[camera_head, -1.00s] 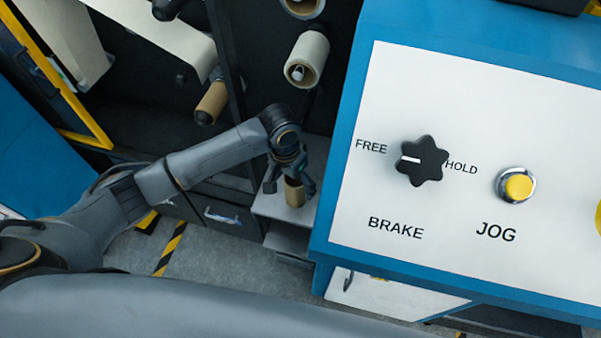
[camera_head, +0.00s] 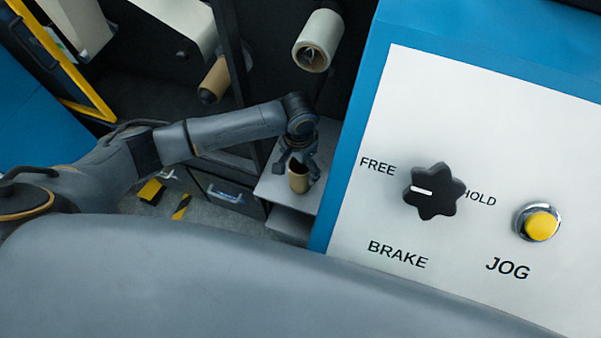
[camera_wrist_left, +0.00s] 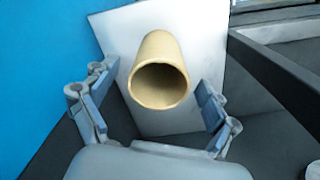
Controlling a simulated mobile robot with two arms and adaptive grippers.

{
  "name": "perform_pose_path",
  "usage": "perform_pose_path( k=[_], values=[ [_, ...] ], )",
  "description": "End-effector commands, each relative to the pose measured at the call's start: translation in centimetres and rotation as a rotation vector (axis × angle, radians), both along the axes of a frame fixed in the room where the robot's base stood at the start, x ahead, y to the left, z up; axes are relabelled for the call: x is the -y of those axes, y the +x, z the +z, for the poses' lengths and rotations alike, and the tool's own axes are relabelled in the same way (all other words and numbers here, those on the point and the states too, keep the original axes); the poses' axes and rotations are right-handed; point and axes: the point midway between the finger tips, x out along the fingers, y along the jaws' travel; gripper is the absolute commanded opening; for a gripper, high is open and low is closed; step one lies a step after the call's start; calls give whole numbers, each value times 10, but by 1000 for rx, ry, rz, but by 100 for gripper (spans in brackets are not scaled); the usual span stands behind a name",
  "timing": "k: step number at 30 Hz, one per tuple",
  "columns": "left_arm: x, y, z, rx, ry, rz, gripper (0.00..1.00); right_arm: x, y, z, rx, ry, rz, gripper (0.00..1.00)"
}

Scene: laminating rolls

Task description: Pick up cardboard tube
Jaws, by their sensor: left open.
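The tan cardboard tube (camera_head: 298,178) stands upright on a light grey shelf (camera_head: 272,187) beside the blue machine. In the left wrist view the tube (camera_wrist_left: 158,72) shows its open hollow end towards the camera. My left gripper (camera_head: 297,168) is at the tube, above the shelf. In the left wrist view its two fingers (camera_wrist_left: 155,105) are spread wide, one on each side of the tube, with gaps between fingers and tube. The tube's far end is hidden in the wrist view. My right gripper is not in view.
The blue machine's white panel (camera_head: 450,110) with a brake knob (camera_head: 434,191) and yellow jog button (camera_head: 541,223) stands close right of the gripper. A wrapped roll (camera_head: 318,42) and a brown core (camera_head: 214,80) stick out behind. A drawer cabinet (camera_head: 226,194) is left of the shelf.

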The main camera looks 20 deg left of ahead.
Motion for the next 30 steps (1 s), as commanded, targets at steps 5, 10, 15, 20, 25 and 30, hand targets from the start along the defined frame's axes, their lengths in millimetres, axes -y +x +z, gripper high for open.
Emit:
perform_pose_path(
  k=[5,10,15,20,25,30],
  values=[
    [2,3,-26,-3,3,1,87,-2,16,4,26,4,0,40],
    [2,3,-44,0,1,-1,87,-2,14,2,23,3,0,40],
    [2,3,-47,0,1,-1,87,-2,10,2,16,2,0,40],
    [2,3,-46,0,1,-1,73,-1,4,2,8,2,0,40],
    [2,3,-46,0,1,0,38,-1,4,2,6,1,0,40],
    [2,3,-46,0,1,0,28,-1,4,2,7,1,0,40]
  ],
)
